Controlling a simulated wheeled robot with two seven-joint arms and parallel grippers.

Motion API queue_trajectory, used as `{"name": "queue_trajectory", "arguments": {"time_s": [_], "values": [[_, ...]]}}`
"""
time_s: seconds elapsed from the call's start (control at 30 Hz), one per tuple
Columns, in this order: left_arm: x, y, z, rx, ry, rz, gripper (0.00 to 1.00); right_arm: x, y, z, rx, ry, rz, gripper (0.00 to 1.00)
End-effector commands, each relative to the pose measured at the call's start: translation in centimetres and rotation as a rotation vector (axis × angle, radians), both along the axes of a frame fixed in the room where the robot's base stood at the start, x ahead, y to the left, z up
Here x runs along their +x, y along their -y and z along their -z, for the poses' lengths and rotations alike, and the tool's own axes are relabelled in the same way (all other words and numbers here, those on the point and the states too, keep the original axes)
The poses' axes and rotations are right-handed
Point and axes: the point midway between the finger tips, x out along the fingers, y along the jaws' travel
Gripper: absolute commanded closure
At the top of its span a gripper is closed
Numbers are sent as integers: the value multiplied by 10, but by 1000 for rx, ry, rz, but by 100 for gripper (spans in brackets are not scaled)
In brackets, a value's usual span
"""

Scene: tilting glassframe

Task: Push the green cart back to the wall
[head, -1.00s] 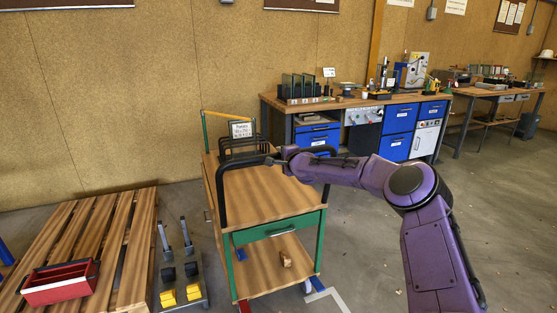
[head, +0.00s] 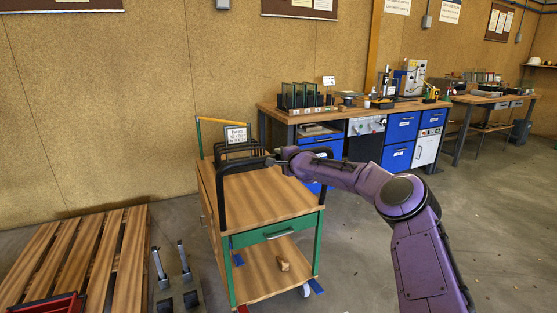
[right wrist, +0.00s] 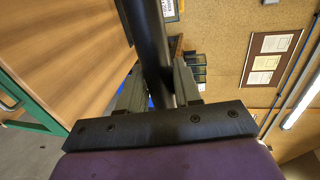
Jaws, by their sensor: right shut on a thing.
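The green cart (head: 274,231) has a wooden top, a lower wooden shelf, a drawer front and black tubular frames standing on top. It stands in the middle of the head view, with open floor around its right side. My right gripper (head: 273,161) is shut on a black bar of the cart's upright frame. In the right wrist view the black bar (right wrist: 148,40) runs between the two fingers (right wrist: 158,88), and the cart's wooden top (right wrist: 65,45) shows at left. My left gripper is not in view.
The tan wall (head: 100,110) is behind the cart. A workbench (head: 350,112) with blue drawers stands close behind it on the right. A wooden pallet (head: 80,255) and a base with upright levers (head: 178,290) lie to the left.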

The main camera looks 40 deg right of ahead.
Motion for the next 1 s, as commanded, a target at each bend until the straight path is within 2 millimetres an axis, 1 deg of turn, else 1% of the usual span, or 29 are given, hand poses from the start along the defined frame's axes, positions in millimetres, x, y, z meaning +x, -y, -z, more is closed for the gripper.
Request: {"name": "queue_trajectory", "arguments": {"time_s": [0.6, 0.63, 0.67, 1.0], "values": [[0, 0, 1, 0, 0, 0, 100, 0, 1, 1, 0, -3, -3, 100], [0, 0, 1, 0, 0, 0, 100, 0, 1, 1, 0, -3, -3, 57], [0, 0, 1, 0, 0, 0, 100, 0, 2, 1, 0, -3, -3, 49], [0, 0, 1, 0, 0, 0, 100, -3, 3, -1, 0, -1, -1, 49]]}}
